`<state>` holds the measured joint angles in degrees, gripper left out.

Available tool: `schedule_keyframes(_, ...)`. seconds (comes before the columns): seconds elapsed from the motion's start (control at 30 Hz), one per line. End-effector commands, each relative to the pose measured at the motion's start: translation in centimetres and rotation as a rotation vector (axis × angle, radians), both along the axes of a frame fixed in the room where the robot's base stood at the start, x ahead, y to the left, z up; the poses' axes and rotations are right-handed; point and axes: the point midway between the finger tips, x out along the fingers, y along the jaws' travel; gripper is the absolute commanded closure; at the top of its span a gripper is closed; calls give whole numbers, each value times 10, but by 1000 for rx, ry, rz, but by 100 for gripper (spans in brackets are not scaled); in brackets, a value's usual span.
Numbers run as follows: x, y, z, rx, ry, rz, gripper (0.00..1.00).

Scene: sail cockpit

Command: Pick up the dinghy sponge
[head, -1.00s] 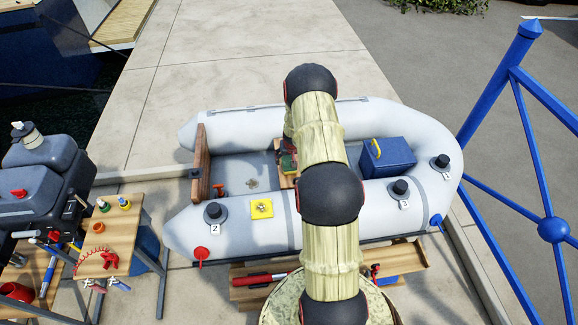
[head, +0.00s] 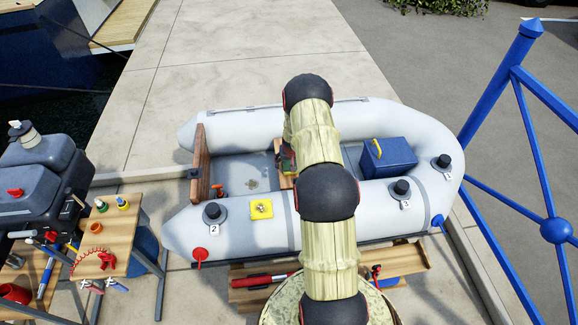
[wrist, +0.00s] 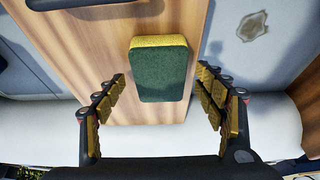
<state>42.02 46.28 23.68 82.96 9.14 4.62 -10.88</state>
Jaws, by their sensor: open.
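The dinghy sponge (wrist: 160,75) is a block with a dark green broad face and a yellow edge. It lies on a wooden thwart (wrist: 180,30) and shows whole in the wrist view. My gripper (wrist: 162,84) is open, with its padded fingers spread to the left and right of the sponge in the picture. Nothing is between the pads, and I see no contact; the exact height above the wood is hard to tell. In the head view my arm covers most of the thwart (head: 283,181) and the gripper.
The thwart spans a grey inflatable dinghy (head: 245,121). A blue box with a yellow handle (head: 388,156) sits to the right inside it. A yellow patch (head: 261,209) is on the near tube. A wooden workbench (head: 115,232) with tools stands at left.

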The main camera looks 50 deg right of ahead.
Motion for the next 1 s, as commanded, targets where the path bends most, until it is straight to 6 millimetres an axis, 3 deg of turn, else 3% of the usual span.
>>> schedule_keyframes(0.57,0,0,-3,0,0,0,30)
schedule_keyframes(1.0,0,0,-3,0,0,0,55)
